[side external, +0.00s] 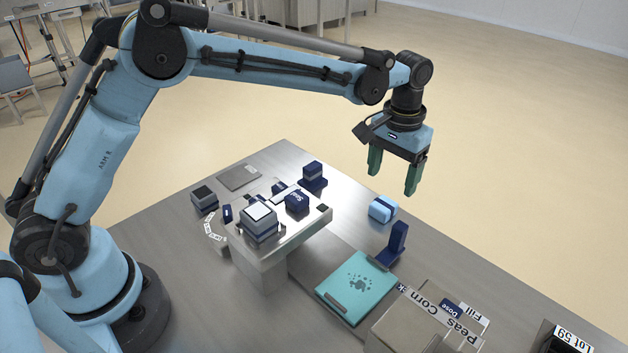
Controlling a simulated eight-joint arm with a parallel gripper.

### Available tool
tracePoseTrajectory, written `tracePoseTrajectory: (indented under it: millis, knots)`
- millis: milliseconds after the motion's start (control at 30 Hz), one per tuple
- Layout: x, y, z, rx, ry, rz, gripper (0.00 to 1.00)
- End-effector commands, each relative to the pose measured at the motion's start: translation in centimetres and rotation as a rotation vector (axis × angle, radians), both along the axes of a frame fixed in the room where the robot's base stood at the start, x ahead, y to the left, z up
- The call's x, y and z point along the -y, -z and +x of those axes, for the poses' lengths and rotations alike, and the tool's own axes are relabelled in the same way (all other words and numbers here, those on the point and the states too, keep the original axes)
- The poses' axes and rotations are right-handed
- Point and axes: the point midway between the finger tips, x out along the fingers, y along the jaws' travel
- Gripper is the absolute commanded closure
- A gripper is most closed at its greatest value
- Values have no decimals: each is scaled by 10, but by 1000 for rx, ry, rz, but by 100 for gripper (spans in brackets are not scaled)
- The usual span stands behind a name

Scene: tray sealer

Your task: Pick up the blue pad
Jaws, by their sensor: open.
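A small light blue block with rounded edges and a darker band, seemingly the blue pad (383,208), lies on the steel table near its far right edge. My gripper (393,180) hangs above and slightly right of it in the picture, its two green fingers pointing down. The fingers are apart with nothing between them, and a gap shows between their tips and the block. The block is not covered by the gripper.
A dark blue upright bracket (394,244) stands just in front of the block. A raised steel sealer (275,243) with dark blue parts stands left.

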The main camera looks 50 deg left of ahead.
Motion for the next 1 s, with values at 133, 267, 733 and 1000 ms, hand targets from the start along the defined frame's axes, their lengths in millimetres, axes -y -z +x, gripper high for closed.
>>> tracePoseTrajectory:
  millis: [133,267,733,1000]
  knots:
    - [0,12,0,0,0,0,23]
    - [-1,20,0,1,0,0,23]
    - [-3,66,1,1,0,0,23]
    - [-3,65,1,1,0,0,42]
